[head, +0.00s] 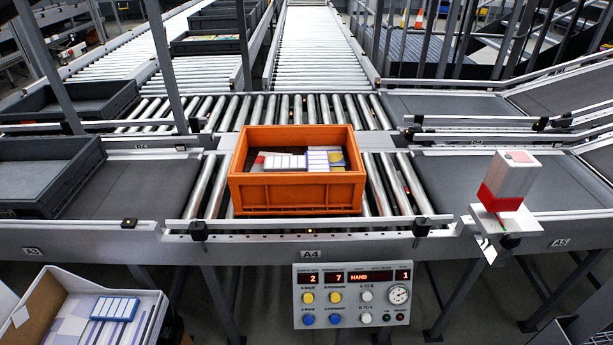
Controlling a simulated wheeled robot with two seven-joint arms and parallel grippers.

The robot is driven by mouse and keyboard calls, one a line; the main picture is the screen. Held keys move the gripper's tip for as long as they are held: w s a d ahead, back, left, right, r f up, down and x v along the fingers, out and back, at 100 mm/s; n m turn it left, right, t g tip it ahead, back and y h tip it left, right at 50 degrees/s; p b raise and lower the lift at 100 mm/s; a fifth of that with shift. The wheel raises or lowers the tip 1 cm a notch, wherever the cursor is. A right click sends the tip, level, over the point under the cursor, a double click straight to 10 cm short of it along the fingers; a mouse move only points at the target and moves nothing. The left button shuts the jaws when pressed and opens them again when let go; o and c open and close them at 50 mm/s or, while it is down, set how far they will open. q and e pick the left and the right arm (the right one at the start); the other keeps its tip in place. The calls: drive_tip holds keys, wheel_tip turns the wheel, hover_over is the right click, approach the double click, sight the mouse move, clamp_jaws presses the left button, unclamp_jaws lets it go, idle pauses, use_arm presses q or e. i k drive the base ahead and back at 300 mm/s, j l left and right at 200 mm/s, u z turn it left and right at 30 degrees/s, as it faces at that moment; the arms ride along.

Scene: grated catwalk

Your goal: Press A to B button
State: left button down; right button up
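A grey control panel (351,296) hangs below the conveyor's front edge, under the A4 label. It has red-lit displays reading 2, 7, HAND and 1. Two white buttons sit on its right half, an upper white button (366,296) and a lower white button (366,318). Small labels stand above them, too small to read surely, so I cannot tell which is A to B. Yellow buttons (321,298) and blue buttons (321,319) fill the left half. A round gauge (398,294) is at the right. Neither gripper shows.
An orange crate (297,196) with boxes stands on the rollers above the panel. A red and white device (508,182) is mounted on the rail at right. An open carton (60,318) stands at lower left. Nothing blocks the panel's front.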

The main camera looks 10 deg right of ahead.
sight(367, 296)
drive_tip(key=l+z, duration=0.1)
drive_tip(key=z, duration=0.8)
